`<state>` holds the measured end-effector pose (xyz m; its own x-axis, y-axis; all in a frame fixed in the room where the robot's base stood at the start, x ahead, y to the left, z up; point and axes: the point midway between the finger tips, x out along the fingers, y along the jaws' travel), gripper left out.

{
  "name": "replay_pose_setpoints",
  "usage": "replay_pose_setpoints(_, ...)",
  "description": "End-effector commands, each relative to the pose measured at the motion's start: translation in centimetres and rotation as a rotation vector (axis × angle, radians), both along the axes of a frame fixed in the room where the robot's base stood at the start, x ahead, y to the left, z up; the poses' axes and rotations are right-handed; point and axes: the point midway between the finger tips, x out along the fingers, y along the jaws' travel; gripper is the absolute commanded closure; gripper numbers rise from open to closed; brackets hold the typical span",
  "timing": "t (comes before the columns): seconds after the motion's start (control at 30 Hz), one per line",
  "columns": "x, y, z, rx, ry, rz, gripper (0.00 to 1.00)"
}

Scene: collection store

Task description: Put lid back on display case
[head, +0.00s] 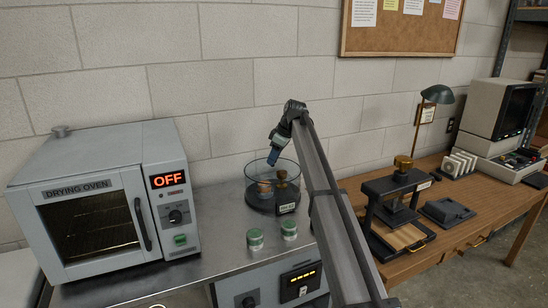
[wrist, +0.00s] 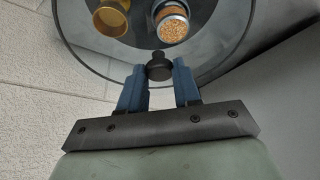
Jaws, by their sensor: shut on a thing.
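The display case is a round clear glass case on a dark base (head: 262,204), with a small label on its front. It stands on the steel bench near the wall. My gripper (head: 272,158) reaches down to the top of the case from above. In the wrist view its blue fingers (wrist: 159,78) are shut on the dark knob (wrist: 159,66) of the clear round lid (wrist: 112,66). Through the glass I see a gold cup (wrist: 112,17) and a cylinder with a grainy tan top (wrist: 172,26). I cannot tell whether the lid touches the case.
The drying oven (head: 100,200) stands left of the case. My arm crosses just right of the case. A press (head: 398,210) stands on the wooden table (head: 470,214) further right.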

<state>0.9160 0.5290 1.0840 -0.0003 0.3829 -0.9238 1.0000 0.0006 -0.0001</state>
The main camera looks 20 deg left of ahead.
Motion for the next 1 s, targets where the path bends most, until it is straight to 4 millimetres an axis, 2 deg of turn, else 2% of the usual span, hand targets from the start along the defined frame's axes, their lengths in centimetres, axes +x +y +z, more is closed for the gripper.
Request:
replay_pose_setpoints(0.37,0.01,0.00,0.00,0.001,0.000,0.000,1.00)
replay_pose_setpoints(0.4,0.01,0.01,-0.01,0.001,0.000,0.000,0.67)
replay_pose_setpoints(0.7,0.01,0.01,-0.02,0.000,0.000,0.000,0.38)
replay_pose_setpoints(0.87,0.00,-0.01,-0.03,0.000,0.000,0.000,0.38)
replay_pose_setpoints(1.0,0.00,-0.01,-0.06,0.000,0.000,0.000,0.25)
